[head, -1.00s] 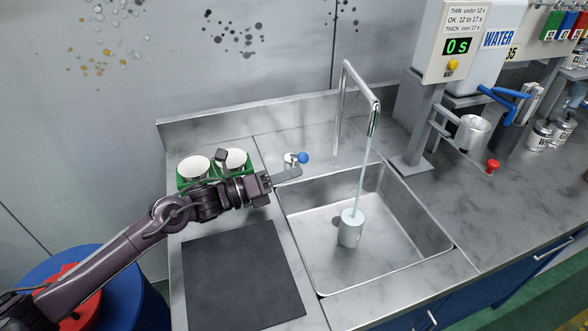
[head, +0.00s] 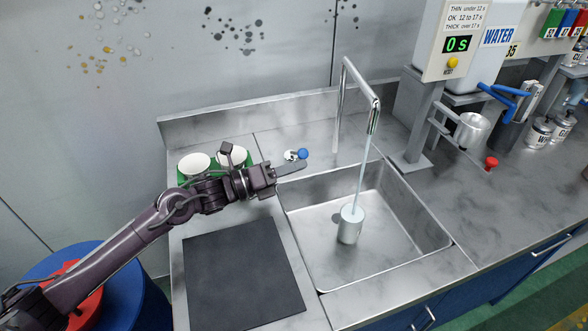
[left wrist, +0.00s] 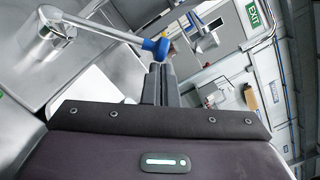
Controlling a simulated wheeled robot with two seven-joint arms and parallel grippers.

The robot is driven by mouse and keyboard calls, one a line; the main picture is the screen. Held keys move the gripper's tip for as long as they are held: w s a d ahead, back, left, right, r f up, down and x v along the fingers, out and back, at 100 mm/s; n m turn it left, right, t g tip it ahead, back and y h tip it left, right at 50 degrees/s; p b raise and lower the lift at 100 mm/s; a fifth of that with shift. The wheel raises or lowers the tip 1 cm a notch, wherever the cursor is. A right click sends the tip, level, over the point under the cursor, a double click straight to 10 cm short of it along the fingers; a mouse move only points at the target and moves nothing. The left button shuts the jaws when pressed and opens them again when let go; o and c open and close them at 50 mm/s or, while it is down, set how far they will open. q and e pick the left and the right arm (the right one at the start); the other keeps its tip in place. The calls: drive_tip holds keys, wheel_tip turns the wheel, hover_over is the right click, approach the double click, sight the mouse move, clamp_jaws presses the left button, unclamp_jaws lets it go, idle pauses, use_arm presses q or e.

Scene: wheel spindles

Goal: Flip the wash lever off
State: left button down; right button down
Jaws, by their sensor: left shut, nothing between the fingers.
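The wash lever is a short chrome arm on a base (head: 290,155) behind the sink's left back corner, ending in a blue knob (head: 303,153). Water runs from the tall tap (head: 373,110) into a pale cup (head: 350,225) in the sink. My left gripper (head: 305,165) is shut and empty, its fingertips just in front of the knob. In the left wrist view the chrome lever (left wrist: 105,30) reaches right to its blue knob (left wrist: 158,47), close beyond the shut fingertips (left wrist: 160,68). I cannot tell whether they touch. My right gripper is not in view.
White cups (head: 194,165) in a green holder stand behind my left arm. A dark mat (head: 245,275) lies left of the sink (head: 330,285). A stand with a 0 s display (head: 457,44) and a metal cup (head: 472,131) are at the right.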

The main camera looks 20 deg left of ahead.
use_arm(q)
drive_tip(key=shift+r, duration=0.15)
drive_tip(key=w+a+r+n+p, duration=0.2)
drive_tip(key=w+a+r+n, duration=0.2)
drive_tip(key=n, duration=0.6)
drive_tip(key=shift+w+a+r+n+y, duration=0.15)
drive_tip(key=shift+w+r+n+y, duration=0.25)
drive_tip(key=shift+w+r, duration=0.75)
drive_tip(key=shift+w+f, duration=0.1)
drive_tip(key=shift+f, duration=0.05)
